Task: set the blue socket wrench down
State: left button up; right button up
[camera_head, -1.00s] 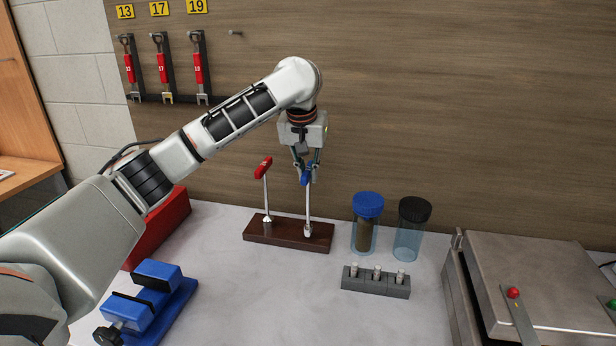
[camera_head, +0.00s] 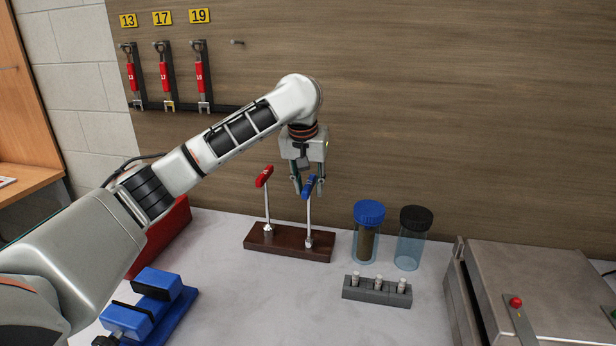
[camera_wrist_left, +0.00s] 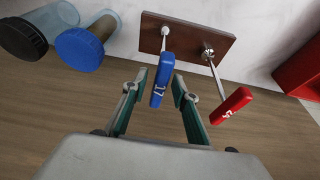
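The blue socket wrench (camera_head: 309,187), marked 17 on its handle, stands upright with its shaft in the brown wooden block (camera_head: 271,252). It also shows in the left wrist view (camera_wrist_left: 161,82). My left gripper (camera_head: 308,188) is open, with its fingers at the blue handle. In the left wrist view the fingers (camera_wrist_left: 158,84) lie on either side of the handle, with visible gaps. A red socket wrench (camera_head: 264,178) stands in the same block, to the left. My right gripper is in neither view.
A blue-lidded jar (camera_head: 368,230) and a black-lidded jar (camera_head: 412,238) stand right of the block. A grey socket holder (camera_head: 376,292) is in front of them. A blue vise (camera_head: 150,305) is front left, and a metal appliance (camera_head: 540,285) is at right.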

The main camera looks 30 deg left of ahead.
pick_arm(q)
jog(key=v, duration=1.2)
dwell(0.3)
